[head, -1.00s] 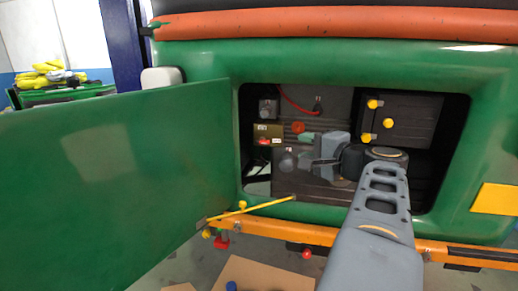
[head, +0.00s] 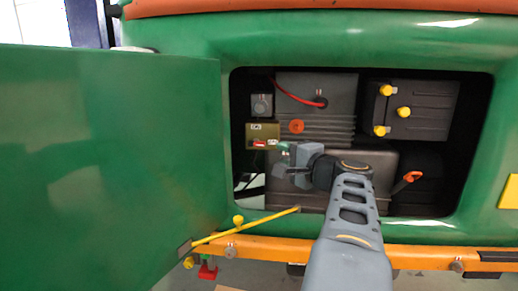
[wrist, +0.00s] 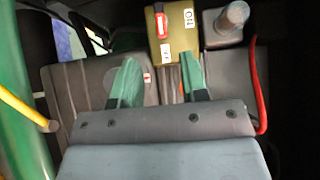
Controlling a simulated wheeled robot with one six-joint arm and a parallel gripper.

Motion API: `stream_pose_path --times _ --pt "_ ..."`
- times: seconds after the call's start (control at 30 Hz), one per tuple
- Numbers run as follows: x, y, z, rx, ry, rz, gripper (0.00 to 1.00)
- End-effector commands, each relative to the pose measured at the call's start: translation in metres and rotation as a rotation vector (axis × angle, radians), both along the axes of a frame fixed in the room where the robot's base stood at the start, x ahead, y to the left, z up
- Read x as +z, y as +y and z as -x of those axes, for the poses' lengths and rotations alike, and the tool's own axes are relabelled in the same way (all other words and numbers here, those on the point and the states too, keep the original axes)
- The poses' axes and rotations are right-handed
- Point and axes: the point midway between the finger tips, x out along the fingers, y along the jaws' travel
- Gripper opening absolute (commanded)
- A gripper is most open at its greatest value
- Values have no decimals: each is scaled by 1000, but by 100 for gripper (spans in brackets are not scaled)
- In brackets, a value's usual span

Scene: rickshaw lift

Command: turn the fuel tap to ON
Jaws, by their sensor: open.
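The fuel tap is a brass-coloured block (head: 263,134) inside the open bay, with a red lever (head: 259,143) on it. In the wrist view the block (wrist: 176,45) is at top centre. Its red lever (wrist: 161,24) lies lengthwise in line with the OFF label (wrist: 166,54), beside the ON label (wrist: 188,18). My gripper (head: 283,151) is just right of and below the block in the head view. In the wrist view my gripper (wrist: 158,62) has its green fingers apart, with nothing held between them. The fingertips appear short of the lever.
The green door (head: 110,150) hangs open on the left, with a yellow stay rod (head: 245,226) across the bay's lower left corner. An orange-red knob (head: 296,126) is right of the tap. A red cable (head: 290,94) runs above. A battery-like box (head: 425,108) has yellow caps.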

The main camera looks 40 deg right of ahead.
Motion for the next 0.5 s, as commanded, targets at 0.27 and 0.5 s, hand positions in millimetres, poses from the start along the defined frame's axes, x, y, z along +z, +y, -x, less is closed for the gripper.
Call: stream_pose_path --times 0.27,0.5 --pt "0 3 -56 7 1 -1 40" --pt "0 2 -89 1 0 -2 40"
